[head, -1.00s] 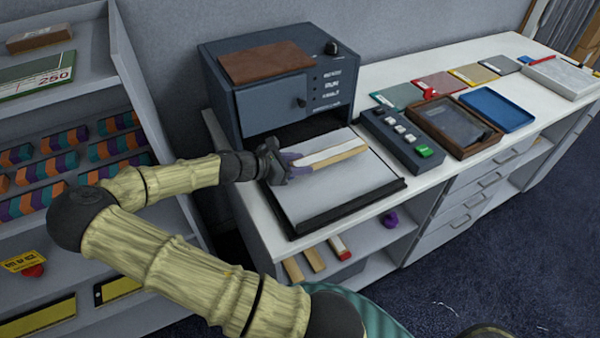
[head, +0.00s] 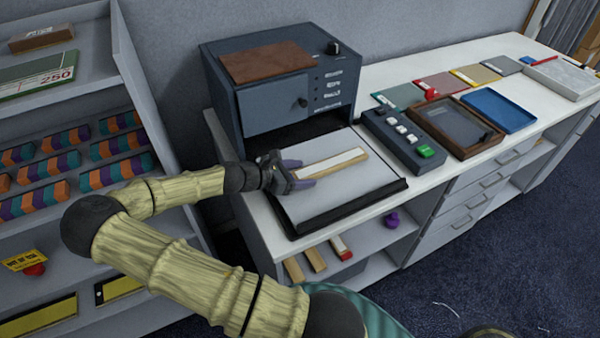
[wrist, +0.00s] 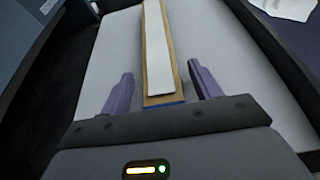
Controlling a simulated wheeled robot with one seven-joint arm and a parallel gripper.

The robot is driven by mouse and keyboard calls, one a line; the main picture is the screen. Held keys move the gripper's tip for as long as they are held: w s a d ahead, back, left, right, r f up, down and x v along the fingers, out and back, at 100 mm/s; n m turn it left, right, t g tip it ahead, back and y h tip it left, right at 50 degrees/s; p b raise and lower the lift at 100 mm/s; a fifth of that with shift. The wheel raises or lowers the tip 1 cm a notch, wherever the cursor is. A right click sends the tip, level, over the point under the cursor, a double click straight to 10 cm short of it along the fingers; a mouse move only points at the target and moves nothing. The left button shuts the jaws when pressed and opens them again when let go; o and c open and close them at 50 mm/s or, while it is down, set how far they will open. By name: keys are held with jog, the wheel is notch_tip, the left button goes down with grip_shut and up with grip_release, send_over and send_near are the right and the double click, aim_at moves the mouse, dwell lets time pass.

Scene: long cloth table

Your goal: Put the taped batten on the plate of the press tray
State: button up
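The taped batten (head: 332,163) is a wooden strip with a white band along its top. It lies flat on the pale plate (head: 355,194) of the press tray, which sticks out in front of the dark press (head: 275,85). My gripper (head: 300,173) is at the batten's near-left end. In the wrist view the batten (wrist: 157,50) runs away from me between my two purple fingers (wrist: 160,88). The fingers are spread, with a gap on each side of the batten. A blue edge shows at the batten's near end.
A control box (head: 402,140) with a green button stands right of the tray. Beyond it are a brown-framed tray (head: 487,143) and a blue tray (head: 497,108). Several battens (head: 315,259) lie on the shelf below. A shelf unit (head: 125,60) stands at left.

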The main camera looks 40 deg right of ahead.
jog(key=shift+a, duration=0.1)
jog(key=shift+w+a+r, duration=0.15)
jog(key=shift+w+a, duration=0.05)
jog(key=shift+a, duration=0.2)
jog(key=v, duration=1)
jog(key=shift+a+r, duration=0.1)
jog(key=shift+a, duration=0.4)
jog(key=shift+w, duration=0.1)
dwell(0.5)
